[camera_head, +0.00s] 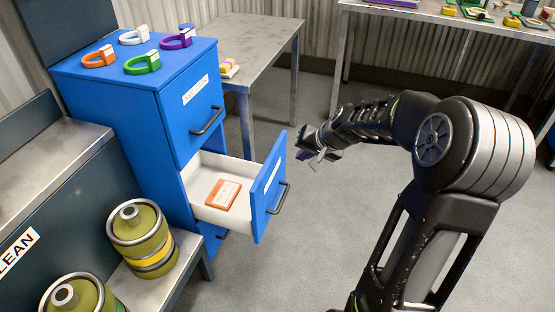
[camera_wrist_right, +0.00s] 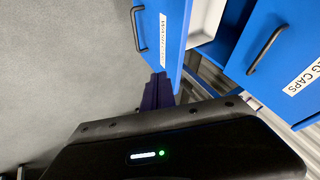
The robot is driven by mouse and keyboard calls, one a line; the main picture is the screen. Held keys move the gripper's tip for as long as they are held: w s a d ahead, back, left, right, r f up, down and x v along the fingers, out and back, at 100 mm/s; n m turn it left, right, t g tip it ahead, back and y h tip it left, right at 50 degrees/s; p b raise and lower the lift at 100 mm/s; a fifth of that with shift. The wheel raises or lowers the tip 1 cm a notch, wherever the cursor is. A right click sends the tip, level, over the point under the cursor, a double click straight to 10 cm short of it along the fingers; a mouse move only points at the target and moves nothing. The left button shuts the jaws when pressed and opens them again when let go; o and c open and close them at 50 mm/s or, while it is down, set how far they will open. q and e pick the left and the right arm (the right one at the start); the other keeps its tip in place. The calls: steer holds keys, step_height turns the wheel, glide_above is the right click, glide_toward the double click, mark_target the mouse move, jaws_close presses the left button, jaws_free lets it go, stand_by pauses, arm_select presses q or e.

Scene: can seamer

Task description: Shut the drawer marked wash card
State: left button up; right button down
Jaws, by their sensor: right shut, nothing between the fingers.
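The open drawer (camera_head: 268,188) is the middle one of a blue cabinet (camera_head: 130,105), pulled well out to the right. Its front has a bar handle and a white label; in the wrist view its front (camera_wrist_right: 172,40) carries a label too small to read surely. An orange and white card (camera_head: 223,194) lies inside on the drawer's pale floor. My right gripper (camera_head: 303,155) is shut and empty, just right of the drawer front near its upper far end. In the wrist view its dark purple fingers (camera_wrist_right: 158,92) reach the front's edge; I cannot tell whether they touch. My left gripper is out of view.
The top drawer (camera_head: 195,112) is closed, its label ending in "G CAPS". Several coloured rings (camera_head: 142,62) lie on the cabinet top. Olive canisters (camera_head: 140,236) stand on a low bench at left. A metal table (camera_head: 250,40) stands behind. Floor right of the drawer is clear.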

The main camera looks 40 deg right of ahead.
steer(key=b, duration=0.1)
glide_toward(273, 163)
step_height(273, 163, down, 4)
steer(key=d, duration=0.2)
arm_select(q)
steer(key=shift+p, duration=0.55)
arm_select(e)
steer(key=shift+w+a+r, duration=0.1)
steer(key=shift+w+a, duration=0.4)
steer(key=shift+w, duration=0.15)
steer(key=shift+w+a+r, duration=0.1)
steer(key=shift+w+a, duration=0.35)
steer(key=shift+w, duration=0.2)
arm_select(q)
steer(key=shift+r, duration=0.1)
arm_select(e)
steer(key=shift+w+a, duration=0.1)
